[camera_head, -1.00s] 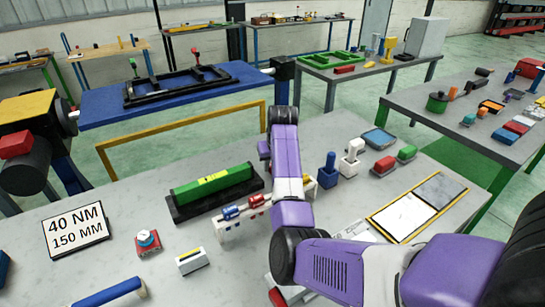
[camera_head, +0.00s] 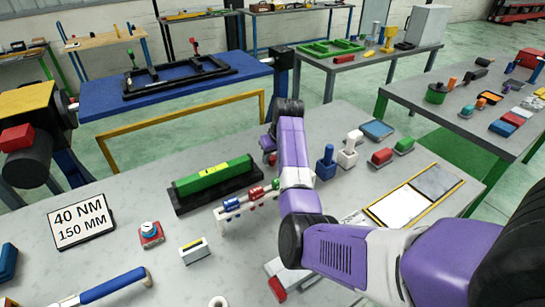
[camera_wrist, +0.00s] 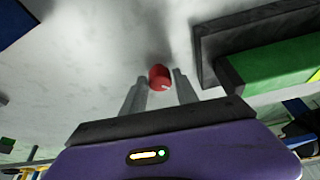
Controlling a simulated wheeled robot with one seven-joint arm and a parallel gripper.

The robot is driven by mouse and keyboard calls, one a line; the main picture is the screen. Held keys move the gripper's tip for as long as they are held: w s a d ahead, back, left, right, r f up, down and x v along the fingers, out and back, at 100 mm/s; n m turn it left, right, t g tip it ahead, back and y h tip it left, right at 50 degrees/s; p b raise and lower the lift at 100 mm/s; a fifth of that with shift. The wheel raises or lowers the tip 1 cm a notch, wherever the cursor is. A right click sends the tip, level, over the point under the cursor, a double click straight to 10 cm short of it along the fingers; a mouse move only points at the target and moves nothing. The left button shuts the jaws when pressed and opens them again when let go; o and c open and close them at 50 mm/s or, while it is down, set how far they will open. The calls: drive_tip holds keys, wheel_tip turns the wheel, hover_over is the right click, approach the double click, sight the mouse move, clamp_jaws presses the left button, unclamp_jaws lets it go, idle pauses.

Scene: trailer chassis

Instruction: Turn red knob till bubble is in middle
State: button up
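A red knob (camera_wrist: 159,77) with a small pale mark lies between the two fingers of my gripper (camera_wrist: 159,80) in the wrist view. The fingers stand apart, with a narrow gap visible on each side of it. The green level (camera_head: 213,180) with a yellow window (camera_head: 214,170) lies on a black base in the head view; the bubble is too small to make out. The level also shows to the right of the knob in the wrist view (camera_wrist: 270,72). In the head view my gripper (camera_head: 268,150) is beside the level's right end, and my arm partly hides that area.
A rack (camera_head: 235,205) with blue and red cylinders stands in front of the level. Blue and white tools (camera_head: 348,148) stand right of my arm.

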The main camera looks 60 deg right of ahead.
drive_tip(key=shift+o, duration=1.1)
drive_tip(key=v, duration=0.7)
drive_tip(key=shift+r+b, duration=0.35)
drive_tip(key=shift+s+a, duration=0.1)
